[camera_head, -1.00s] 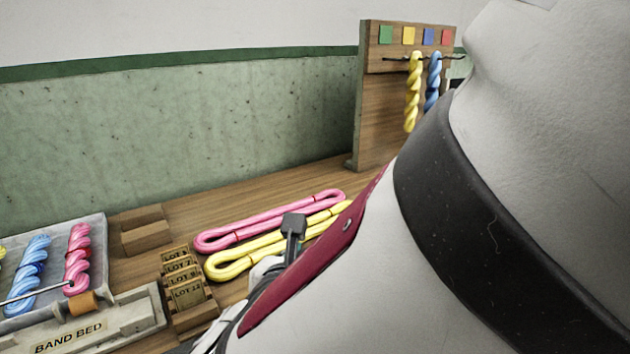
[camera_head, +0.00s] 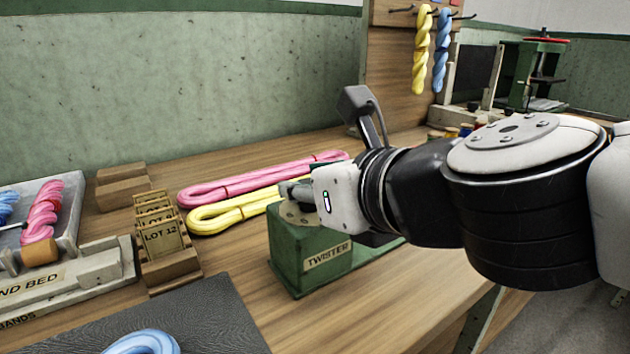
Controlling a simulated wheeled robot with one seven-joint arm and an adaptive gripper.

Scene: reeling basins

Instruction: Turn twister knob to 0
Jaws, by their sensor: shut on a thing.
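The twister (camera_head: 312,250) is a green box with a label reading "TWISTER", standing on the wooden bench in the middle of the head view. My gripper (camera_head: 290,190) is at the top of this box, reaching in from the right. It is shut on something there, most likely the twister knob. The knob itself and its marks are hidden behind my gripper, so its setting cannot be read.
Pink (camera_head: 240,180) and yellow (camera_head: 225,212) skeins lie behind the twister. A wooden lot-card rack (camera_head: 170,270) stands to the left. A dark mat (camera_head: 215,310) with a blue skein (camera_head: 145,343) is at the front. Twisted skeins hang on a peg board (camera_head: 390,80).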

